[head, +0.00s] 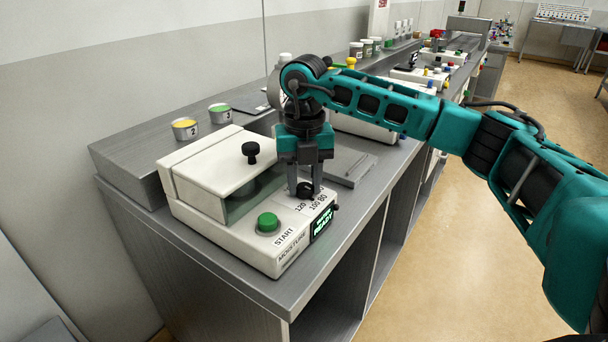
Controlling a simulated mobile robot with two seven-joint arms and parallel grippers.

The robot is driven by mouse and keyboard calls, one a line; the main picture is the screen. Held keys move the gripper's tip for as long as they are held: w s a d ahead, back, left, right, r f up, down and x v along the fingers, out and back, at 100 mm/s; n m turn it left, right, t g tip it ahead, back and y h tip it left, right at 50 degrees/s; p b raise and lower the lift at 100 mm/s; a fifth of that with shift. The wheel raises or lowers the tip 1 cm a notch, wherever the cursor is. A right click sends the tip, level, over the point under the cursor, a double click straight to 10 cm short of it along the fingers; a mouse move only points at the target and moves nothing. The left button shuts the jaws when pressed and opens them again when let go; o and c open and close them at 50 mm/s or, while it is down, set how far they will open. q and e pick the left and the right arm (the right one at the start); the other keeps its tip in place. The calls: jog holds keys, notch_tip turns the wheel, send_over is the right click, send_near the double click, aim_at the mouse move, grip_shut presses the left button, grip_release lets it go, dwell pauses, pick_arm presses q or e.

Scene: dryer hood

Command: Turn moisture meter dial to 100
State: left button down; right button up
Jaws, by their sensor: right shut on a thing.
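The moisture meter (220,213) is a white box on the grey bench, with a round black knob on its lid. A green START button (267,222) is on its front panel. A small display (321,225) with green lit text reads READY. The black dial (305,190) sits to the right of the button, by the printed numbers 120, 100 and 80. My right gripper (304,184) points down over the dial and is shut on it. The fingers partly hide the dial, so I cannot tell where its pointer stands. My left gripper is not in view.
Two small cups with yellow (184,128) and green (220,112) contents stand on the raised ledge behind the meter. A flat grey plate (351,167) lies right of the meter. More devices and jars line the bench farther back. The floor on the right is clear.

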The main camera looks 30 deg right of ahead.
aim_at(305, 185)
jog(key=shift+r+m+p, duration=0.1)
jog(key=shift+m+p, duration=0.25)
jog(key=shift+m, duration=0.85)
jog(key=o, duration=1)
jog(key=shift+o, duration=0.2)
notch_tip(305, 185, up, 13)
jog(key=shift+p, duration=0.45)
